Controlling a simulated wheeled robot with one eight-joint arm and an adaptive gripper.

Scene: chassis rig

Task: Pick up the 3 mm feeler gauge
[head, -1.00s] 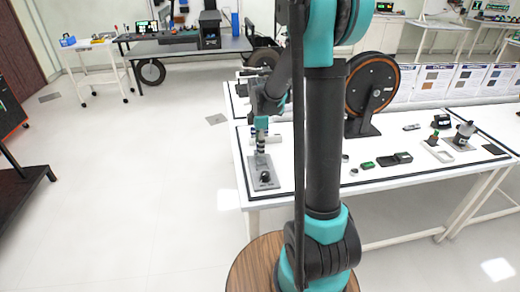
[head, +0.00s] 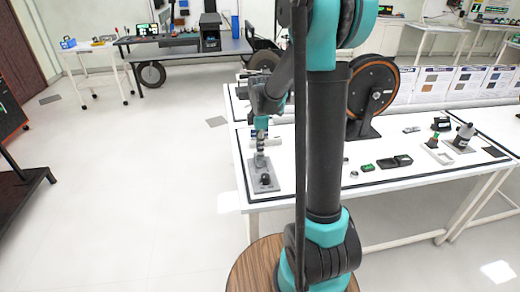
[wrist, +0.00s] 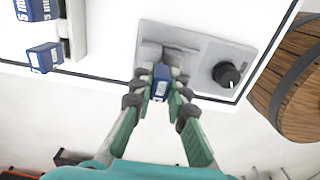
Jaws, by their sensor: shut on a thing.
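My gripper (wrist: 160,84) has its green-sided fingers closed on a small blue block with a white label (wrist: 161,88), the feeler gauge. Its label is too small to read. The gauge is at the near edge of a grey fixture (wrist: 200,47), by its raised grey jaws; I cannot tell whether it touches them. The fixture has a black knob on its right. In the head view my gripper (head: 260,158) points down at the fixture (head: 262,186) near the table's left front corner; the gauge cannot be made out there.
Other blue labelled blocks (wrist: 44,57) stand left of the gripper in the wrist view, by a pale holder. The white table (head: 310,188) has a dark border line. A large black reel (head: 372,92) and several small parts are farther right.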

